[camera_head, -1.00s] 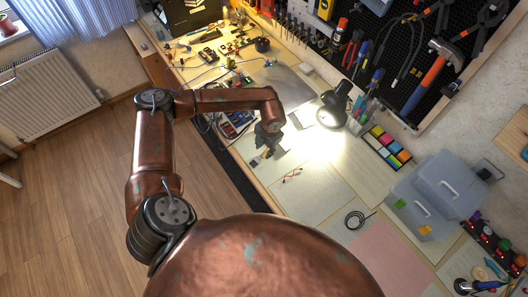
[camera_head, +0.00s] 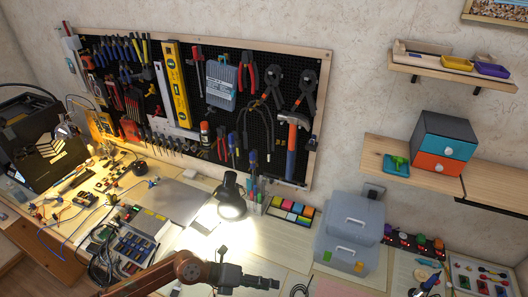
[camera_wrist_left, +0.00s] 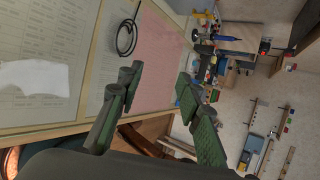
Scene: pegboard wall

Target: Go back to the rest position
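My left arm, copper coloured, comes in along the bottom of the head view. Its dark gripper (camera_head: 268,282) is over the front part of the workbench and points right. In the left wrist view my left gripper (camera_wrist_left: 161,82) has its two fingers spread, with nothing between them. Beyond the fingers there is a pink sheet (camera_wrist_left: 160,55) on the bench. My right gripper is in neither view.
A lit desk lamp (camera_head: 230,205) stands behind my left gripper. A lidded grey toolbox (camera_head: 345,240) is to its right. The pegboard (camera_head: 262,130) with tools hangs on the wall. A black coiled cable (camera_wrist_left: 126,38) lies on the bench.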

